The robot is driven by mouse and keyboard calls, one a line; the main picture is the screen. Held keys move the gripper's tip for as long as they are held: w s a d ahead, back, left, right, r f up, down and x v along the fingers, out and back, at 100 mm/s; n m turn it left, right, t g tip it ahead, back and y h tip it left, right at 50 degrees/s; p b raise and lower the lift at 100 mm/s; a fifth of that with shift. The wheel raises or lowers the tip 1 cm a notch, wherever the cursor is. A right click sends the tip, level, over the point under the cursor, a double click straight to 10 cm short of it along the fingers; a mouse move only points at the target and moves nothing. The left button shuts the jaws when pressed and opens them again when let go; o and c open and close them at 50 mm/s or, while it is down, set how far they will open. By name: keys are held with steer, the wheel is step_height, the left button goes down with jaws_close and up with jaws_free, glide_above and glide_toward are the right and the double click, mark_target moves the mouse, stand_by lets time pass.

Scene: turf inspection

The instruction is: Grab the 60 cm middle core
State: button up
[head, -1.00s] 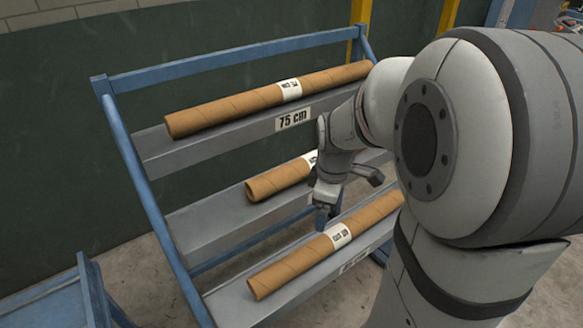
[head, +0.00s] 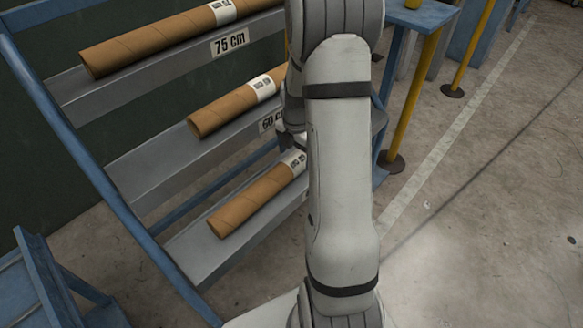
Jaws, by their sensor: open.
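The middle core (head: 225,112) is a brown cardboard tube with a white label. It lies on the middle shelf (head: 165,160) of a sloping rack, above a sign (head: 271,122) that reads 60 and is partly covered. Its right end is hidden behind my arm. My gripper (head: 290,140) shows only in small part at the left edge of my arm, just below and right of the core's visible part. It is open. I cannot tell whether it touches the core or the shelf.
A longer tube (head: 150,38) lies on the top shelf, marked 75 cm. Another tube (head: 255,200) lies on the bottom shelf. The blue rack frame (head: 95,170) rises at left. A blue stand (head: 45,285) is at lower left. Yellow posts (head: 410,100) stand right; the floor there is clear.

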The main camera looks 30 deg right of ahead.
mark_target(295, 158)
step_height(295, 158, down, 5)
steer(key=shift+a+r+b, duration=0.15)
steer(key=shift+b, duration=0.25)
steer(key=shift+c, duration=0.4)
steer(key=c, duration=1.4)
steer(key=shift+r, duration=0.1)
